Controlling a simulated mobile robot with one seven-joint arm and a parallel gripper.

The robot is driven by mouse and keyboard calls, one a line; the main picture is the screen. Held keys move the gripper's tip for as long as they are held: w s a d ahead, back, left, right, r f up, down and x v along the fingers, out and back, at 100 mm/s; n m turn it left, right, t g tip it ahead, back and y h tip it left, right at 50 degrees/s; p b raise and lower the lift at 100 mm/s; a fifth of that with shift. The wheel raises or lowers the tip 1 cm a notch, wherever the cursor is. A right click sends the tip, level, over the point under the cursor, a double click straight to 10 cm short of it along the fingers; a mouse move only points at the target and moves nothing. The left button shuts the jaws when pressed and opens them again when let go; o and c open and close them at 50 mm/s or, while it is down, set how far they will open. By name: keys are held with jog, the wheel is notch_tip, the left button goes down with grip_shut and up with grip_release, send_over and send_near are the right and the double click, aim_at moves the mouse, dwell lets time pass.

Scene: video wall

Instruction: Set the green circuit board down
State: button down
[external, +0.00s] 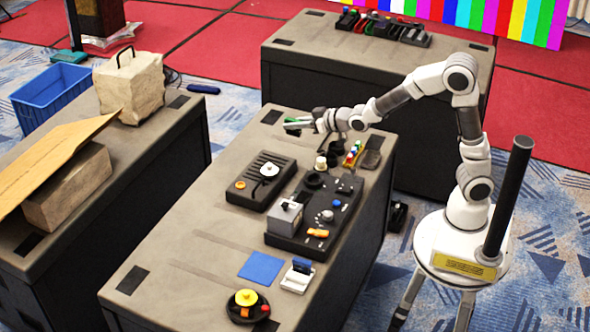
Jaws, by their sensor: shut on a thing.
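My gripper (314,121) is at the far end of the middle bench (190,258), reaching in from the right. It is shut on the green circuit board (298,120), a small flat piece that sticks out to the left of the fingers. The board appears to be held a little above the bench top, though the exact gap cannot be told. The fingers partly hide the board.
Near the gripper stand a row of coloured pieces (352,153) and a black device (262,181). A larger black panel (318,212) and a blue square (262,267) lie nearer. Bare bench top shows left of the devices. Other benches stand left and behind.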

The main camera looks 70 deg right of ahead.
jog(key=s+d+f+b, duration=0.1)
jog(key=s+d, duration=0.1)
jog(key=d, duration=0.7)
jog(key=s+d+f, duration=0.1)
jog(key=s+d, duration=0.1)
jog(key=d, duration=0.8)
jog(key=s+d+f+b, duration=0.1)
jog(key=s+d+f, duration=0.2)
jog(key=s+d, duration=0.65)
jog(key=shift+w+a+f+b, duration=1.15)
jog(key=shift+w+f, duration=0.4)
jog(key=shift+f, duration=1.1)
jog(key=shift+w+a+f+b, duration=1)
jog(key=shift+w+a+f, duration=0.45)
jog(key=shift+f, duration=1.25)
jog(key=shift+w+a+f+b, duration=1.1)
jog(key=shift+w+f, duration=0.55)
jog(key=shift+f, duration=1)
jog(key=shift+f+b, duration=0.5)
jog(key=c, duration=0.8)
grip_release()
